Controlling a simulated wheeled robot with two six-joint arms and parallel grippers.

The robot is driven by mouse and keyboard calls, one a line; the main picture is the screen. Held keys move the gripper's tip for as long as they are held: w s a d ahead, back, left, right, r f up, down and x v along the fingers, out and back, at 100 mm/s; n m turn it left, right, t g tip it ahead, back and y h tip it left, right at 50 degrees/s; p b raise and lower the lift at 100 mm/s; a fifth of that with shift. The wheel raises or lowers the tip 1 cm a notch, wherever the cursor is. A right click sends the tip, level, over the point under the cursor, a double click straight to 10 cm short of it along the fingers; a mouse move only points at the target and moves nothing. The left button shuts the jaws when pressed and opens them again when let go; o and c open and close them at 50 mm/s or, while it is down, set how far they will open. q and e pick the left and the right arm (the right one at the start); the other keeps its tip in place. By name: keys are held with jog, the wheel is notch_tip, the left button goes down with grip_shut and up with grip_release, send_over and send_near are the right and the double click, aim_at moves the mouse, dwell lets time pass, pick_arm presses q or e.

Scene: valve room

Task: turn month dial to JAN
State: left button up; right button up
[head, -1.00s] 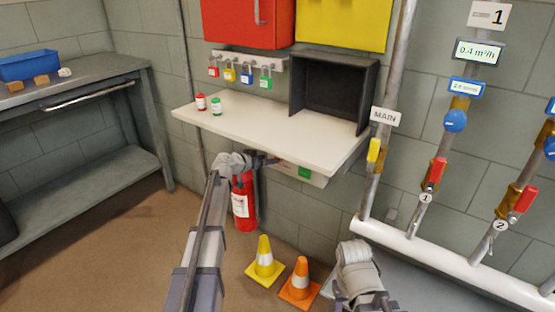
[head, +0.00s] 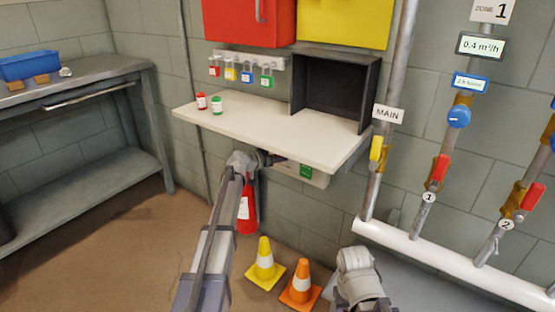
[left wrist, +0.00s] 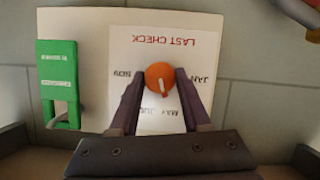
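The orange month dial (left wrist: 159,77) sits on a white plate (left wrist: 100,30) headed LAST CHECK, upside down in the left wrist view. Month labels surround it: NOV on the left, JAN (left wrist: 203,79) on the right, MAY and JUL below, partly hidden by my fingers. The dial's pale pointer points down and slightly right in that view, between labels. My left gripper (left wrist: 162,74) has its two fingers apart, one on each side of the dial; contact is unclear. In the head view my left gripper (head: 268,158) is below the shelf, at the plate's left end. My right gripper's fingers do not show.
A green tag (left wrist: 58,84) is beside the dial. The white shelf (head: 250,122) overhangs the plate. A red fire extinguisher (head: 248,208) hangs below my left wrist. Two cones (head: 265,262) stand on the floor. Valve pipes (head: 440,150) are at the right.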

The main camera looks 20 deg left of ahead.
pick_arm(q)
grip_shut()
dwell(0.3)
jog(key=shift+a+f+n+h+b, duration=0.1)
jog(key=shift+n+h+b, duration=1.05)
jog(key=shift+n, duration=0.6)
jog(key=shift+a+f+n+h+b, duration=0.15)
jog(key=shift+n+h+b, duration=0.75)
jog(key=shift+n+b, duration=0.6)
jog(key=shift+f+n+h+b, duration=0.1)
jog(key=shift+n+h+b, duration=0.95)
jog(key=shift+n, duration=0.9)
jog(key=o, duration=0.5)
grip_release()
jog(key=shift+w, duration=0.1)
